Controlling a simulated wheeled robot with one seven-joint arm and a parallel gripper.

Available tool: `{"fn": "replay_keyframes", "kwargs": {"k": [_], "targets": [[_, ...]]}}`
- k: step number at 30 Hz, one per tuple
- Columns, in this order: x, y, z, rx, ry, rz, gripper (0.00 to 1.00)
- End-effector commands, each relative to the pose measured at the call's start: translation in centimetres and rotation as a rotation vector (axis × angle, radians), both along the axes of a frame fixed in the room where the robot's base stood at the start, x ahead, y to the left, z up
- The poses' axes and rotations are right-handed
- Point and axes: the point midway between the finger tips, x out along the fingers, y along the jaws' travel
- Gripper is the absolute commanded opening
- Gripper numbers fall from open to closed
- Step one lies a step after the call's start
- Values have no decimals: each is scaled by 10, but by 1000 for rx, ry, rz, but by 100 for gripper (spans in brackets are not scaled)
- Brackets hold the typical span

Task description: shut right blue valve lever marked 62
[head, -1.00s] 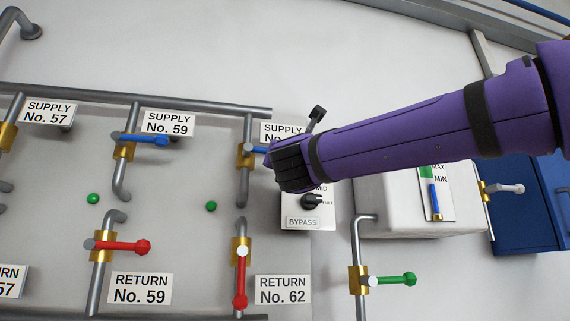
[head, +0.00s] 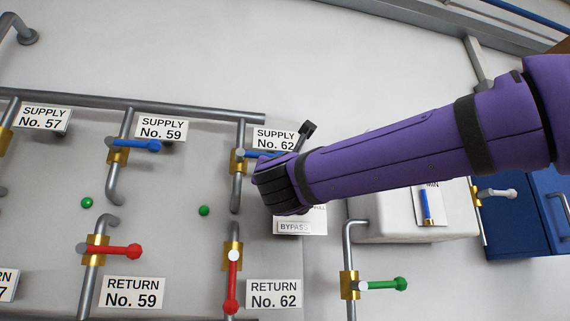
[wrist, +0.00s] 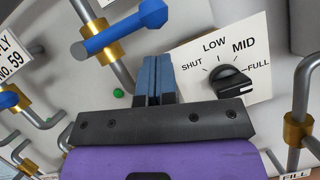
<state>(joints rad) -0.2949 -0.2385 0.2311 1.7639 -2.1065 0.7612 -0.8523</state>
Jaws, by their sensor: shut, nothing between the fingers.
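The blue valve lever (head: 262,154) sits on a brass valve body (head: 237,162) on a vertical grey pipe, below the SUPPLY No. 62 sign (head: 275,139). The lever points right, across the pipe; its outer end is hidden behind my arm in the head view. In the wrist view the blue lever (wrist: 125,27) shows at the upper left, ending in a faceted knob. In the head view my gripper (head: 272,187) appears just below the lever. Contact cannot be told.
A BYPASS panel (head: 293,227) is partly behind my gripper; its black dial (wrist: 234,82) shows in the wrist view. The No. 59 blue lever (head: 140,145) is left. A red lever (head: 232,285) hangs below, a green lever (head: 385,284) lower right.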

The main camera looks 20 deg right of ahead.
Motion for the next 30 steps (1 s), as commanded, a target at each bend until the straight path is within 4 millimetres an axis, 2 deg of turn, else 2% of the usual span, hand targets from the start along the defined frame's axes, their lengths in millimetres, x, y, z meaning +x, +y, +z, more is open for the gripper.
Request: {"fn": "replay_keyframes", "kwargs": {"k": [1, 9, 15, 21, 30], "targets": [[0, 7, -11, -3, 3, 2, 0], [-54, 12, -31, 0, -1, 1, 0], [-80, 15, -44, 1, -1, 0, 0], [-90, 17, -48, 0, -1, 1, 0], [-91, 17, -49, 0, 0, 1, 0]]}}
